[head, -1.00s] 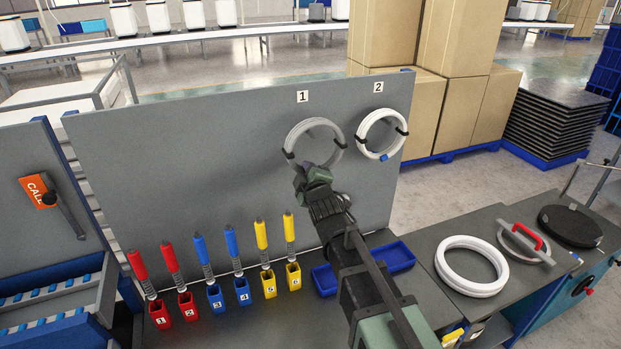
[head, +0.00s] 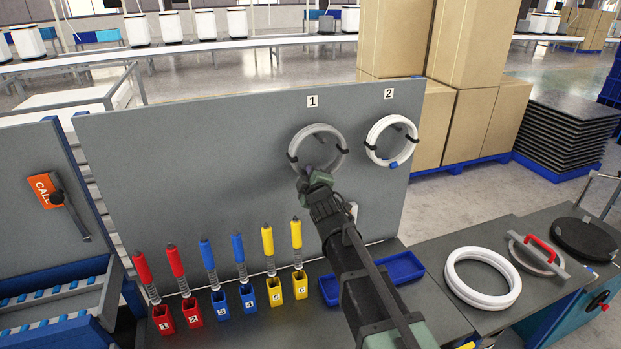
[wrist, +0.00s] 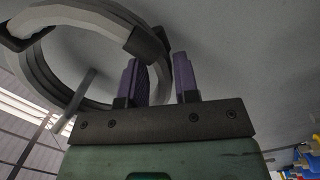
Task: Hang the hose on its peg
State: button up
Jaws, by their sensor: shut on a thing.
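The grey hose coil (head: 342,163) with black bands is in front of the grey panel below label 1 (head: 312,101). My gripper (head: 308,174) is at the lower left of this coil, shut on it. In the wrist view the coil (wrist: 62,92) fills the left side, with a black band close to the left finger of my gripper (wrist: 161,80). The exact contact is not clear there. A dark rod (wrist: 80,92), possibly the peg, shows through the coil. I cannot tell whether the coil rests on it.
A white coil (head: 371,134) with a blue piece hangs below label 2, close on the right. Red, blue and yellow handled tools stand in numbered holders along the bench. A blue tray (head: 408,270) lies below the panel. Another white coil (head: 483,303) lies on the right bench.

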dwell(0.3)
jog(key=o, duration=1.1)
jog(key=f+v, duration=0.1)
jog(key=v, duration=1)
jog(key=s+d+f+m+g+h, duration=0.65)
jog(key=d+f+m+g, duration=0.3)
jog(key=f, duration=0.25)
jog(key=s+d+f+m+g, duration=0.1)
jog(key=s+d+m+g, duration=0.1)
jog(key=s+d, duration=0.1)
jog(key=s+d+f+m+g+y, duration=0.1)
jog(key=s+d+m+g, duration=0.1)
jog(key=s, duration=0.3)
jog(key=s+d+f+m+g, duration=0.1)
jog(key=s+d+m+g, duration=0.1)
jog(key=s+d+g, duration=0.1)
jog(key=shift+s+d+f+m+y, duration=0.25)
jog(key=shift+s+d+m, duration=0.1)
jog(key=shift+s+d, duration=0.35)
